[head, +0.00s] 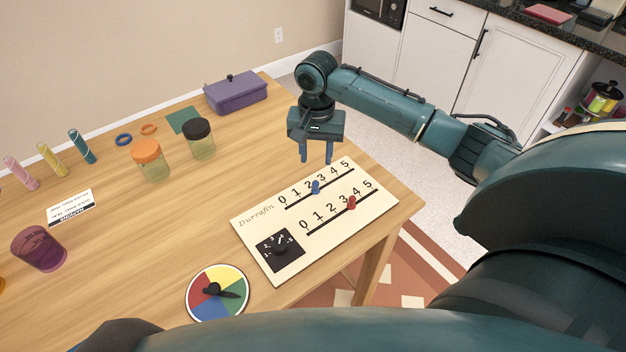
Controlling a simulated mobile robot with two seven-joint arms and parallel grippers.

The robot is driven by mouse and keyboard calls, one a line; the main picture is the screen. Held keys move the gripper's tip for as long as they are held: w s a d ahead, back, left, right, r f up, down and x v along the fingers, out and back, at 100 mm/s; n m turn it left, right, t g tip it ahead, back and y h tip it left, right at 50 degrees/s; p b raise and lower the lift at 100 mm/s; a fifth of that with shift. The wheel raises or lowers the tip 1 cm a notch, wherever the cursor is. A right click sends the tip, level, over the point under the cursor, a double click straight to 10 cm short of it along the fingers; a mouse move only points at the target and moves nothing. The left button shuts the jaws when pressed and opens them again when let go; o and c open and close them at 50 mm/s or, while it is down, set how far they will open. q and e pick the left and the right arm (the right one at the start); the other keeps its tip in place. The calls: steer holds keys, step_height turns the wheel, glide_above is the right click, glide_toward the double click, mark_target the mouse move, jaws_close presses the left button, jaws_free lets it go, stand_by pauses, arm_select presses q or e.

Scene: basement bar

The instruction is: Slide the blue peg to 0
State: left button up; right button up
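The cream board (255,222) lies on the wooden table and carries two numbered slots, each marked 0 to 5. The blue peg (315,187) stands in the upper slot, close to the 2. The red peg (351,202) stands in the lower slot, near the 3. My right gripper (316,156) points down at the far edge of the board, beyond the blue peg in the picture. Its two fingers are apart with nothing between them, and it appears clear of the peg. My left gripper is not in view.
The board also has a black dial (280,250). A coloured spinner disc (217,293) lies near the table's front edge. Two jars (150,160) (200,139), a purple box (236,93) and a purple cup (39,248) stand farther left and back. Table around the board's left is clear.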

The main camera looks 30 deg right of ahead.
mark_target(316, 182)
step_height(316, 182, down, 10)
steer(key=shift+b, duration=0.3)
jaws_close()
stand_by(0.4)
